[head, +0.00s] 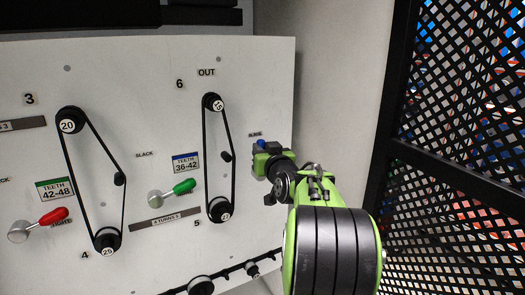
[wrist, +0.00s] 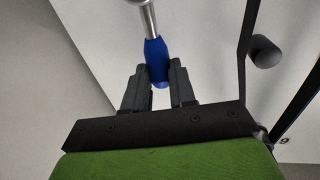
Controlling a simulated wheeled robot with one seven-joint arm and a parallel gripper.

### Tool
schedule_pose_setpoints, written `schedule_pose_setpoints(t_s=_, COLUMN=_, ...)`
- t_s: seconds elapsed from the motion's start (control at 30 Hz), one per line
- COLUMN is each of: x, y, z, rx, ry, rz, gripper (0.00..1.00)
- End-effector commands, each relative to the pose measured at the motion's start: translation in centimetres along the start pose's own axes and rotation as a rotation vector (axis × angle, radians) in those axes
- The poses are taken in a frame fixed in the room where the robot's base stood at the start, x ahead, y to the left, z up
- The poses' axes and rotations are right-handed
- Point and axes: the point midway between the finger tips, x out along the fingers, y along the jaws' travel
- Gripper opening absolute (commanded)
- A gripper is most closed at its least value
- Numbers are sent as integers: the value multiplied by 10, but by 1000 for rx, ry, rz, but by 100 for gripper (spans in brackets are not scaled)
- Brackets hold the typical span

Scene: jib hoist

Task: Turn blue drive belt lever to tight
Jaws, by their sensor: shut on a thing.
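The blue drive belt lever shows in the wrist view as a blue grip (wrist: 157,58) on a metal stem (wrist: 148,20) that runs up to the top edge. My gripper (wrist: 158,80) is shut on the end of the blue grip, one finger on each side. In the head view only a bit of blue (head: 261,143) shows at my gripper (head: 263,155), near the panel's right edge.
The white panel (head: 145,80) carries black belts, a green-handled lever (head: 184,187) and a red-handled lever (head: 54,216) to the left. A belt with a dark roller (wrist: 264,51) runs close to the right of my gripper. A black mesh fence (head: 455,120) stands at right.

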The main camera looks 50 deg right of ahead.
Motion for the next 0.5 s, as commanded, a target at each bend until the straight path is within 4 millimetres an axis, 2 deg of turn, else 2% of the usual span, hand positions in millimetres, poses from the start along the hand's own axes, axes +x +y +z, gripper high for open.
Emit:
schedule_pose_setpoints(t_s=0.27, x=3, y=14, z=-1, rx=159, ry=-34, rz=1, gripper=0)
schedule_pose_setpoints(t_s=0.5, x=7, y=33, z=4, rx=376, ry=-80, rz=3, gripper=0)
